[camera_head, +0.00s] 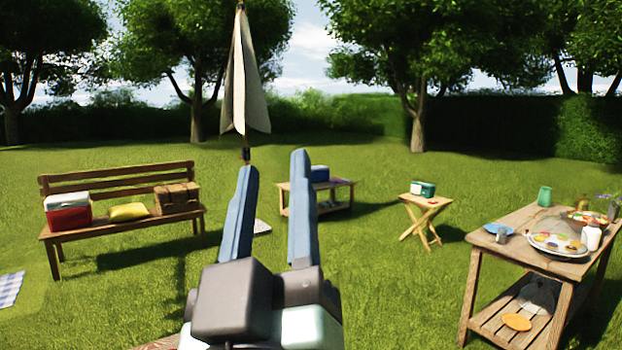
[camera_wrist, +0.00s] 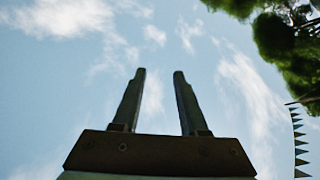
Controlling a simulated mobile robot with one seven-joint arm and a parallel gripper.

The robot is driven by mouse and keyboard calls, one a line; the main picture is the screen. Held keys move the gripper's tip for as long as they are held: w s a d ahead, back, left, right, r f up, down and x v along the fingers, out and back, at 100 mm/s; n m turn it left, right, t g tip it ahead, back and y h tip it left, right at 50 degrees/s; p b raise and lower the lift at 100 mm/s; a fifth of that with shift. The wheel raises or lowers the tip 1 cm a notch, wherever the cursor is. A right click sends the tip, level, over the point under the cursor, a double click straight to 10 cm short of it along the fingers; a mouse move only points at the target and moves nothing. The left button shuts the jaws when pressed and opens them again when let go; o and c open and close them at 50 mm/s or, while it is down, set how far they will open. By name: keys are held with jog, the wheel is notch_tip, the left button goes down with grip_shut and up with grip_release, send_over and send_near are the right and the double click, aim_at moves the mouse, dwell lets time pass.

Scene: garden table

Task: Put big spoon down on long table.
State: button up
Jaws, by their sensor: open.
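My gripper (camera_head: 274,161) is raised in the middle of the head view, its two blue-grey fingers apart with nothing between them. The wrist view shows the same open, empty fingers (camera_wrist: 160,72) against the sky. I see no big spoon in either view. A sliver of wooden surface (camera_head: 158,342) shows at the bottom edge, left of my gripper's base; my gripper hides what lies beyond it. I cannot tell whether this is the long table. A wooden table (camera_head: 493,218) with a lower shelf stands at the right, bearing dishes, well apart from my gripper.
A bench (camera_head: 115,169) at the left holds a red cooler (camera_head: 68,214), a yellow cushion (camera_head: 129,212) and a basket (camera_head: 177,198). A folded parasol (camera_head: 245,80), a low table (camera_head: 334,205) and a small folding table (camera_head: 424,203) stand farther back. Open grass lies between.

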jog(key=s+d+r+m+t, duration=0.2)
jog(key=s+d+r+m, duration=0.1)
jog(key=r, duration=0.4)
jog(key=shift+s+r+m+t+h, duration=0.4)
jog(key=shift+s+m, duration=0.5)
jog(key=shift+s, duration=0.1)
